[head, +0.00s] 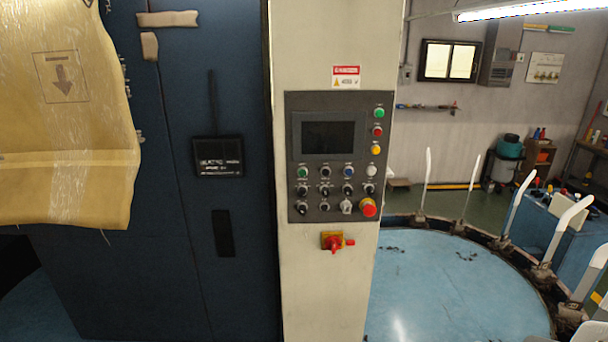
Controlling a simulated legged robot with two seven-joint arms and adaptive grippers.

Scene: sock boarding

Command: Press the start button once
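A dark grey control panel (297,122) is mounted on a cream machine column. It has a dark screen (327,136). A green button (379,112) is at its top right, with a red button (377,131) and a yellow button (375,150) below. Another green button (302,172) is at the left of the rows under the screen, among black, blue and white controls. A large red mushroom button (368,207) is at the lower right. The labels are too small to read, so I cannot tell which green button is start. Neither gripper is in view.
A red and yellow rotary switch (333,241) sticks out below the panel. A dark blue cabinet (222,295) stands left, with yellowish wrapped material (100,115) hanging before it. A round blue table (450,285) with upright white boards (524,195) lies right. Nothing covers the panel.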

